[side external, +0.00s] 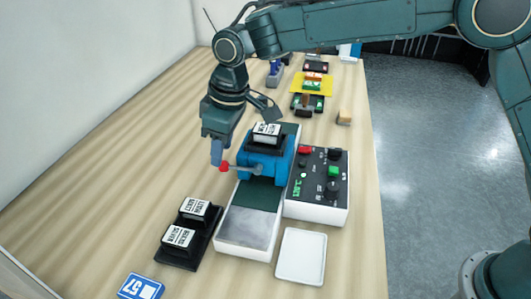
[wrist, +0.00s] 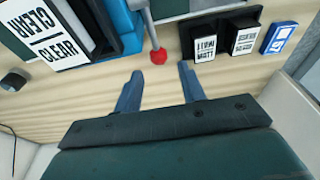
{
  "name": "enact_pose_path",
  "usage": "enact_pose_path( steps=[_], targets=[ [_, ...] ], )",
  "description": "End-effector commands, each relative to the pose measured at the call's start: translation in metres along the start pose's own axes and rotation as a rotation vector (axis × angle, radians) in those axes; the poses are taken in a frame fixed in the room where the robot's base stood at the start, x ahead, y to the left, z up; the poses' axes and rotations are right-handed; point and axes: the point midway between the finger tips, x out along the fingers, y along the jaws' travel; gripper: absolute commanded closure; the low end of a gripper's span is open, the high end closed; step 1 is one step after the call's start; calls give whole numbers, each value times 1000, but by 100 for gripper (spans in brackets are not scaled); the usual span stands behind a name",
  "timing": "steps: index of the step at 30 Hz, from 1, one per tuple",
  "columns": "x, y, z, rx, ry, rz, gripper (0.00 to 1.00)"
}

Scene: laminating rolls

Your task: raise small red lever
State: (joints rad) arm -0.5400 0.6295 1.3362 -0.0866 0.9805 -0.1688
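The small red lever has a grey rod ending in a red ball (side external: 224,167). In the side view it sticks out left, nearly level, from the blue roller unit (side external: 285,165). In the wrist view the red ball (wrist: 158,57) sits just beyond the fingertips, about midway across the gap. My gripper (side external: 216,154) points down beside the ball. In the wrist view my gripper (wrist: 159,70) has its two blue fingers well apart with nothing between them. Whether a finger touches the ball in the side view is hard to tell.
A black labelled cartridge (side external: 267,130) sits on the blue unit. A control box (side external: 318,208) stands to its right. Two black cartridges (side external: 180,237) and a blue 57 tag (side external: 141,287) lie front left. A white tray (side external: 301,257) is in front. The table's left side is clear.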

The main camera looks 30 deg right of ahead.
Motion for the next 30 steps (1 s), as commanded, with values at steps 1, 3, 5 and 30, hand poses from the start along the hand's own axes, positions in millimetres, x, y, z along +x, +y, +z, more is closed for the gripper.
enact_pose_path(
  steps=[1, 3, 5, 30],
  targets=[
    [0, 0, 0, 0, 0, 0, 60],
    [0, 0, 0, 0, 0, 0, 60],
    [0, 0, 0, 0, 0, 0, 60],
    [20, 0, 4, 0, -1, 0, 60]
  ],
)
